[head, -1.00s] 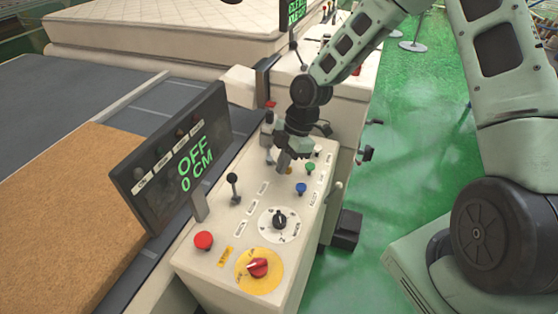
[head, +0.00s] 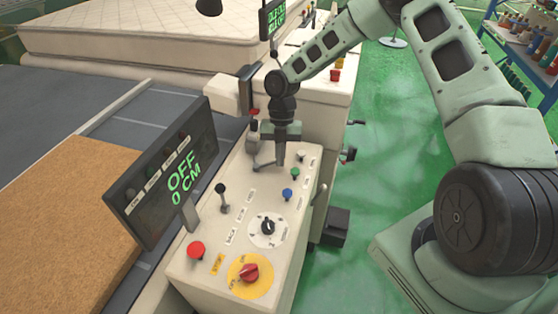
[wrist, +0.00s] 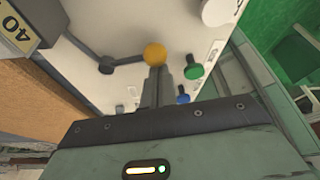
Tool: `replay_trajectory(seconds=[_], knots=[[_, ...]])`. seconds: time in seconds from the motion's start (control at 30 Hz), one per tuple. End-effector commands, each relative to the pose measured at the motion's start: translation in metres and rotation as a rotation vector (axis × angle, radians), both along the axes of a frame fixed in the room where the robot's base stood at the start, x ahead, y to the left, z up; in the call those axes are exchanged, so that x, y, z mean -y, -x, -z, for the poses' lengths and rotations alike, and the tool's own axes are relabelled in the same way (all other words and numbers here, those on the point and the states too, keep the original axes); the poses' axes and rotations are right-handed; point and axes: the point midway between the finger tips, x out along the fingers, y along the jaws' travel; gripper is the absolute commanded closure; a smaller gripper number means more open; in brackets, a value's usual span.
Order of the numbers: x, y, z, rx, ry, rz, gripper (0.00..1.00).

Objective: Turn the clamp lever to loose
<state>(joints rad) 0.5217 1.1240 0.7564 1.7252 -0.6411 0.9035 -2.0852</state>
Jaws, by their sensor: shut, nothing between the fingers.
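The clamp lever appears in the wrist view as a dark bar (wrist: 130,60) running from a round pivot to a yellow ball knob (wrist: 154,54). In the head view its dark bar (head: 263,168) shows at the far part of the cream control panel (head: 210,262), just left of my fingers, and its knob is hidden. My gripper (head: 279,167) points down at the panel, shut and empty. In the wrist view its fingertips (wrist: 159,72) are right at the yellow knob; I cannot tell whether they touch it. The lever's position marking is not readable.
A tilted screen (head: 170,180) reads OFF, 0 CM. The panel also carries a black stick (head: 221,197), red button (head: 196,250), black dial (head: 267,226), red switch (head: 249,273), blue button (head: 287,194) and green button (head: 295,172). Green floor at right is mostly clear.

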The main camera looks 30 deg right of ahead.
Motion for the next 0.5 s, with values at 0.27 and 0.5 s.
replay_trajectory(seconds=[0.27,0.5], knots=[[0.005,-0.011,0.001,0.001,0.000,-0.106,1.00],[0.006,-0.015,0.000,0.001,0.000,-0.106,1.00]])
